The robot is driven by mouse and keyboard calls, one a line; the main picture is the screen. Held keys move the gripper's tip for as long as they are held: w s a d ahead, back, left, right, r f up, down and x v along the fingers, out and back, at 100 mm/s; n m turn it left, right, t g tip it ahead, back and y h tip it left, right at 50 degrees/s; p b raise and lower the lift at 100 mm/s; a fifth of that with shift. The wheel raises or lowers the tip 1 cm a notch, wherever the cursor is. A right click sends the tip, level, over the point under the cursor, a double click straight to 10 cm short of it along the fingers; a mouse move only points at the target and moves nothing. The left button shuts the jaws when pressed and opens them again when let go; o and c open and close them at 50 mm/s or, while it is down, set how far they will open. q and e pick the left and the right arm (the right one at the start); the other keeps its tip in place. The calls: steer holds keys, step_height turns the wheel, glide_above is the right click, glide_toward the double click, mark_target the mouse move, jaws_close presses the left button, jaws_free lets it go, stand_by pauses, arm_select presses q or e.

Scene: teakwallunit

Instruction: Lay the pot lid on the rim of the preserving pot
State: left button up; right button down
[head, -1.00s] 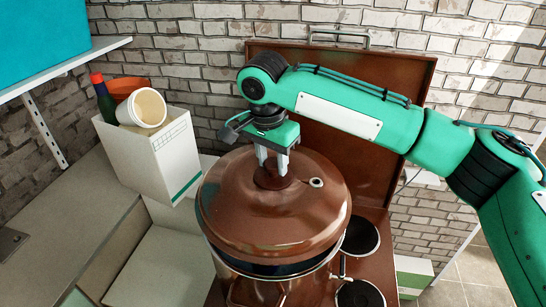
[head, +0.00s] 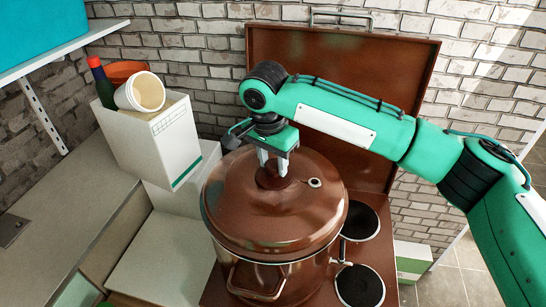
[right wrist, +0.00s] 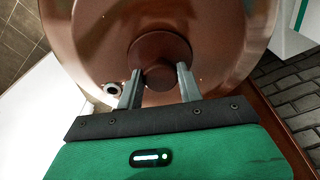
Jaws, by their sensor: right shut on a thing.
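The brown pot lid (head: 262,222) lies level over the preserving pot (head: 295,283), and no gap shows between lid and rim along the front. The far side of the rim is hidden under the lid. My right gripper (head: 273,174) points down and is shut on the lid's central knob. In the right wrist view, the two fingers (right wrist: 159,74) stand on either side of the round knob (right wrist: 160,48), with the lid (right wrist: 95,38) spread out behind. My left gripper is not in view.
The pot stands on a brown hob with black burners (head: 358,286) at right and a raised cover (head: 345,90) behind. A white box (head: 155,150) with a bottle and a cream tub stands at left. A shelf (head: 70,50) is at upper left.

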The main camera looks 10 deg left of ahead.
steer(key=shift+f, duration=0.65)
stand_by(0.5)
steer(key=c, duration=0.8)
jaws_free()
steer(key=shift+c, duration=0.2)
steer(key=shift+f, duration=0.1)
